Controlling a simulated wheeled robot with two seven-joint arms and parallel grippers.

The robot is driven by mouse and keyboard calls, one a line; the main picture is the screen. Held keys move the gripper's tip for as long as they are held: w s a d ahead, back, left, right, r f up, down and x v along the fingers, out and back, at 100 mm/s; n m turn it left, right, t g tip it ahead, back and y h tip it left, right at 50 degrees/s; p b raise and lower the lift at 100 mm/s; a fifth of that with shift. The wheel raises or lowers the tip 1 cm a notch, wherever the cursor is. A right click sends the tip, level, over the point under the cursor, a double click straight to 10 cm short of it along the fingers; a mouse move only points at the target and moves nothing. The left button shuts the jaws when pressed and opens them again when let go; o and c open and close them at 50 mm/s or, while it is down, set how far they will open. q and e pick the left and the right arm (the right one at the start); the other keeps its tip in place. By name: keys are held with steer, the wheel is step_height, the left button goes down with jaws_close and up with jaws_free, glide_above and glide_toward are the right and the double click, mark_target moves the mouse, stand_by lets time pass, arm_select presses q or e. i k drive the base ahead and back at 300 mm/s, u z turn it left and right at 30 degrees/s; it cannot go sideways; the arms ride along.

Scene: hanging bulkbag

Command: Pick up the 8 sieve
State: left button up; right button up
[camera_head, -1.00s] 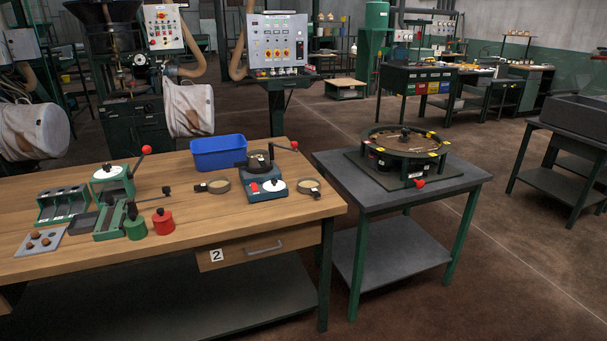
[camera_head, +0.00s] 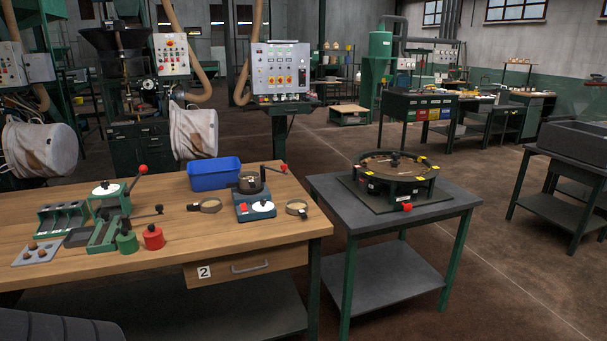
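Two small round sieves with pale mesh lie flat on the wooden workbench (camera_head: 150,262). The left sieve (camera_head: 210,206) lies in front of the blue bin. The right sieve (camera_head: 297,208) lies near the bench's right end, beside a small blue device with a white disc (camera_head: 256,212). Both have a dark tab on the rim. I cannot read a number on either, so I cannot tell which is the 8 sieve. Neither of my grippers is in view.
A blue bin (camera_head: 214,180), a red pot (camera_head: 153,237), a green pot (camera_head: 127,242) and green devices share the bench. A grey table (camera_head: 332,198) with a round machine (camera_head: 393,180) stands to the right. Open floor (camera_head: 455,290) lies beyond it.

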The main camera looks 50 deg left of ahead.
mark_target(250, 178)
steer(key=u, duration=0.3)
steer(key=i, duration=1.4)
steer(key=u, duration=0.85)
